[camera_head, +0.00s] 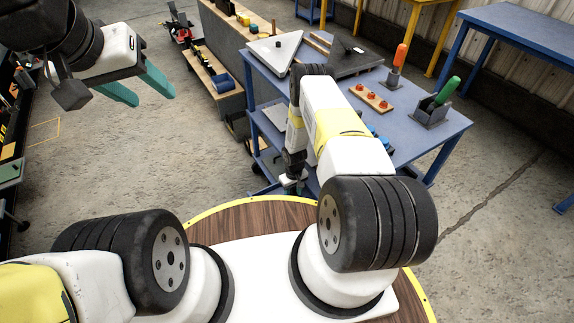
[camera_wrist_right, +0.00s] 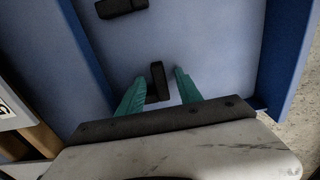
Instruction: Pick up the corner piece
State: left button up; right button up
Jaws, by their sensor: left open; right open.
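A small dark L-shaped piece (camera_wrist_right: 157,78), which looks like the corner piece, is on a blue surface in the right wrist view. My right gripper (camera_wrist_right: 158,88) is open, with one teal finger on each side of this piece. Gaps show between the fingers and the piece; I cannot tell its exact depth. In the head view the right gripper (camera_head: 291,186) is low at the near side of the blue cart, mostly hidden by its own arm. My left gripper (camera_head: 154,98) is open and empty over the floor at upper left.
A second dark piece (camera_wrist_right: 121,7) lies farther off on the blue surface, which has a raised blue edge (camera_wrist_right: 284,52). The blue cart (camera_head: 443,127) carries a white triangular plate (camera_head: 275,48), a dark panel (camera_head: 345,60), a red-knobbed board (camera_head: 371,97) and orange- and green-handled tools.

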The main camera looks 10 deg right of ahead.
grip_shut()
jog(key=shift+r, duration=0.15)
